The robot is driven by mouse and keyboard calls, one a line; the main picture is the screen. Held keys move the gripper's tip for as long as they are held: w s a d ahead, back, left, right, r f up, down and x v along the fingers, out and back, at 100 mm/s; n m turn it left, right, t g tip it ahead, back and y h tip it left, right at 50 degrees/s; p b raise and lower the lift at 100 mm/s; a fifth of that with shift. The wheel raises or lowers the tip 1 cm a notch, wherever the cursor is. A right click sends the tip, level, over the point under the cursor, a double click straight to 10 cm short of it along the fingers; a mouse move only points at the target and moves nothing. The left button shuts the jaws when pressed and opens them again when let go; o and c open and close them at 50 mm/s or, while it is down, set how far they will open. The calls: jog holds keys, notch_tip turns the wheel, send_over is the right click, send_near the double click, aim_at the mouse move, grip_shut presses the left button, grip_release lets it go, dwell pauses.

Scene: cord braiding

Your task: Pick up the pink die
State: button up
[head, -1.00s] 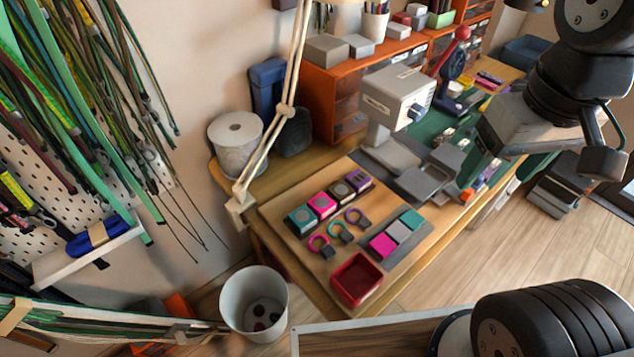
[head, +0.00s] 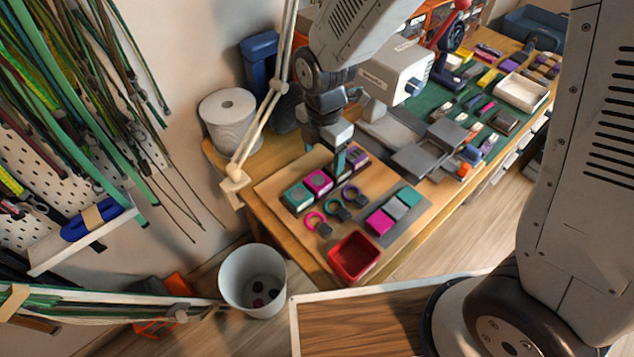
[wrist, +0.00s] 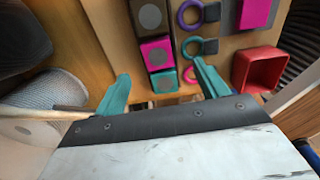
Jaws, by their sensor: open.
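The pink die (head: 317,182) is a small block with a grey round face on top. It stands in a row on the wooden board between a teal die (head: 297,197) and a brown die mostly hidden by my gripper (head: 339,160). In the wrist view the pink die (wrist: 157,52) is upper middle, with the teal die (wrist: 163,82) below it and the brown die (wrist: 150,14) above. My gripper is open and empty, its teal fingers pointing down over the row. In the wrist view the pink die appears between the fingers' lines, just beyond the tips; the height gap is unclear.
Pink, teal and purple rings (head: 349,191) lie beside the row. A grey mat with pink, grey and teal squares (head: 378,221) and a red tray (head: 353,258) are further right. A lamp arm (head: 262,128) and a white roll (head: 229,122) stand left.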

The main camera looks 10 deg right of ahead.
aim_at(319, 179)
jog(key=f, duration=0.8)
jog(key=shift+w+a, duration=0.1)
jog(key=shift+a, duration=0.25)
jog(key=shift+c, duration=0.3)
jog(key=c, duration=1.1)
